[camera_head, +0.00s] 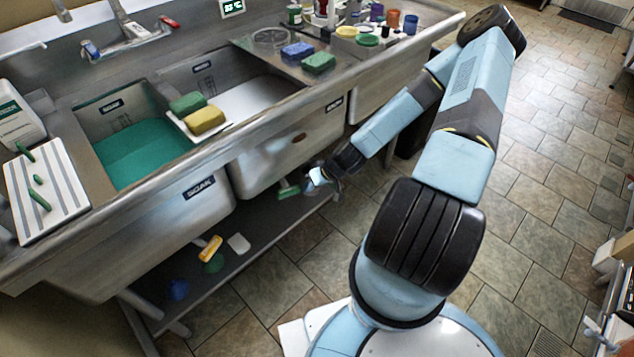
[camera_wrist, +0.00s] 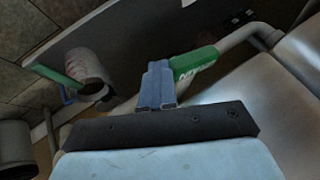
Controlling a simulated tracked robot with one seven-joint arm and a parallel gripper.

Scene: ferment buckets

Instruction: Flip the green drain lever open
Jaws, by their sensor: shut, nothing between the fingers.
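The green drain lever (camera_wrist: 195,63) has white lettering and joins a grey drain pipe (camera_wrist: 240,40) under the sink, in the wrist view. My gripper (camera_wrist: 157,70) is shut and empty, its blue fingers together. The fingertips are right beside the lever's left end; I cannot tell whether they touch it. In the head view my gripper (camera_head: 316,180) is low, just in front of the sink's underside. A green piece (camera_head: 288,190) shows left of it there, probably the lever, partly hidden. The sink hides most of the pipework.
A steel sink has a SOAK basin (camera_head: 140,150) of green liquid. A lower shelf (camera_head: 245,262) holds a yellow-handled brush (camera_head: 210,248) and small items. A whitish can (camera_wrist: 90,68) and a green stick (camera_wrist: 52,74) show left in the wrist view.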

